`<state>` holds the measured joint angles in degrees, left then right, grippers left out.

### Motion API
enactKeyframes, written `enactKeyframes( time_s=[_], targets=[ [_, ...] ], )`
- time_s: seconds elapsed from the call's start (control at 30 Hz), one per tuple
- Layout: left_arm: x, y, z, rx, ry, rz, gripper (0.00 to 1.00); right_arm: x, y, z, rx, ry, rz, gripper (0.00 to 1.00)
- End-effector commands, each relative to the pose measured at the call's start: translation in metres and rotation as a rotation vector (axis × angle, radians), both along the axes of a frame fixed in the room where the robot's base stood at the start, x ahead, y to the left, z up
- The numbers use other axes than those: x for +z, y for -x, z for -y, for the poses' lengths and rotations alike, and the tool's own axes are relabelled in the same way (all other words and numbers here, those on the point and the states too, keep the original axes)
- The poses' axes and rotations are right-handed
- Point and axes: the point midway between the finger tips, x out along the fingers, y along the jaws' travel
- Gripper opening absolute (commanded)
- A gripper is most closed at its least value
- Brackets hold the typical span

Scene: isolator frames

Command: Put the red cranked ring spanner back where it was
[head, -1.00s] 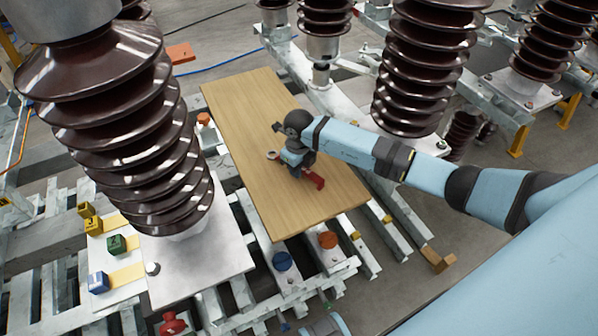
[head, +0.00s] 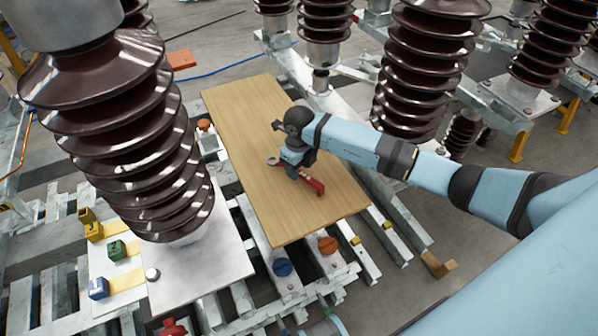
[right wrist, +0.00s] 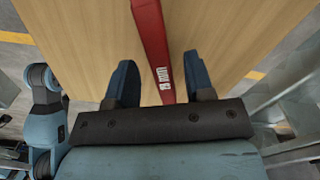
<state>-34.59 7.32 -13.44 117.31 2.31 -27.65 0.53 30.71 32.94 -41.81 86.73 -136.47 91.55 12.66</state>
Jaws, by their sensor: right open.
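The red cranked ring spanner (head: 314,186) lies on the wooden board, partly hidden under my right gripper (head: 291,172) in the head view. A grey ring end (head: 273,161) shows just left of the gripper. In the right wrist view, the red shank (right wrist: 152,45) with white lettering runs between the two blue fingers. My right gripper (right wrist: 160,72) is open there, with a gap between the shank and each finger; whether the fingers reach down to the board I cannot tell. My left gripper is not in view.
The wooden board (head: 237,118) is otherwise bare. Large brown insulators (head: 125,125) stand left and behind.

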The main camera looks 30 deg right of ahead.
Motion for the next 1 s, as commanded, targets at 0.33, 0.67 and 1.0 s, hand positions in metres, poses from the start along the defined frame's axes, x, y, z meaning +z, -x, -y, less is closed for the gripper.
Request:
enactKeyframes(
  time_s=[0.33, 0.67, 1.0],
  targets=[
    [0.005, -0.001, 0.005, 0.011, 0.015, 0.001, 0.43, 0.073, -0.001, 0.000, 0.001, 0.001, 0.003, 0.48],
    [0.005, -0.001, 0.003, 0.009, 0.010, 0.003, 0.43, 0.093, 0.000, 0.000, 0.001, 0.000, -0.001, 0.48],
    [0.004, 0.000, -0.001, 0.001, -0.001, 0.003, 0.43, 0.093, 0.000, 0.000, 0.000, -0.001, 0.000, 0.48]
  ],
)
